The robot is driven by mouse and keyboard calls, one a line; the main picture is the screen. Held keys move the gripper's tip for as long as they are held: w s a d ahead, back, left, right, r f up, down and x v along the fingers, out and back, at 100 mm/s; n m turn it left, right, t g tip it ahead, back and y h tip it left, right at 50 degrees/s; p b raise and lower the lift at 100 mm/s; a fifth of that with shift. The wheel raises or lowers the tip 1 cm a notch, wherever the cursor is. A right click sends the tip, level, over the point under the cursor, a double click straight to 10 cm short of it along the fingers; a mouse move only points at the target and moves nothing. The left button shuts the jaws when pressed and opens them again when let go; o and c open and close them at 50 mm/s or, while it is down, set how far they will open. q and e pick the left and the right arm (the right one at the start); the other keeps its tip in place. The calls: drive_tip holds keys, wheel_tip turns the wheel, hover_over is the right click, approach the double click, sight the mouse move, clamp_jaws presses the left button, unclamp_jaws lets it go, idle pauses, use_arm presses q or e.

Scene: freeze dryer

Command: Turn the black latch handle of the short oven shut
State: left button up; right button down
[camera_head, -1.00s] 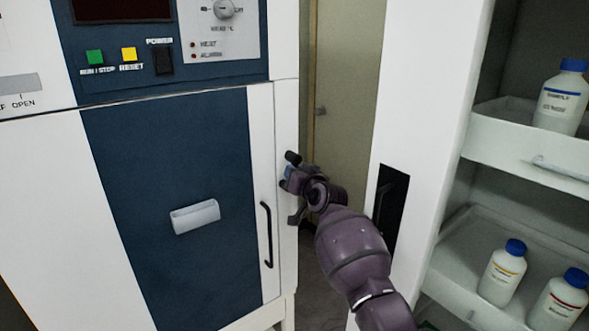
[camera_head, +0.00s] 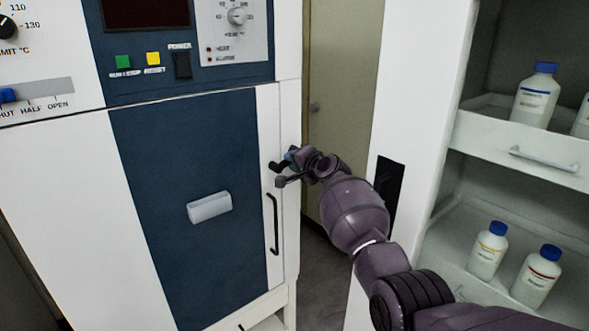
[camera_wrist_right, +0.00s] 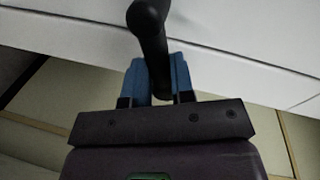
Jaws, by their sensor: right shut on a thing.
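The short oven (camera_head: 130,200) is the white cabinet with a dark blue door panel (camera_head: 185,160), and the door sits flush in its frame. Its black latch handle (camera_head: 275,167) is at the right edge of the door, with its knob pointing left over the white door strip. My right gripper (camera_head: 289,162) is at the latch, coming from the right. In the right wrist view the black handle (camera_wrist_right: 148,25) runs down between the blue fingertips (camera_wrist_right: 160,78), which are shut on it. The handle's pivot is hidden. My left gripper is out of view.
A long black vertical pull (camera_head: 273,224) is just below the latch. A white shelf unit (camera_head: 415,130) with bottles (camera_head: 536,95) stands close on the right. A narrow gap with floor (camera_head: 318,262) lies between it and the oven.

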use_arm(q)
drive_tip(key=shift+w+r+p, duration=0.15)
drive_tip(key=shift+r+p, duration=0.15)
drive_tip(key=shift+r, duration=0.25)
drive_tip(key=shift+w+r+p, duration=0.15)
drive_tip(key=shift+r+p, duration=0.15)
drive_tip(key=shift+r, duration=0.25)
use_arm(e)
drive_tip(key=shift+r+m+g+y, duration=0.15)
drive_tip(key=shift+r+m+y, duration=0.1)
drive_tip(key=shift+m, duration=0.5)
drive_tip(key=shift+r+m+g+y, duration=0.15)
drive_tip(key=shift+r+m, duration=0.1)
drive_tip(key=shift+m, duration=0.5)
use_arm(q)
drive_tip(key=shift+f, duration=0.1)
use_arm(e)
drive_tip(key=c, duration=1)
unclamp_jaws()
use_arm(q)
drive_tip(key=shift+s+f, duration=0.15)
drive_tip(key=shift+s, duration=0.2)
use_arm(e)
drive_tip(key=shift+o, duration=0.2)
drive_tip(key=shift+s+r, duration=0.1)
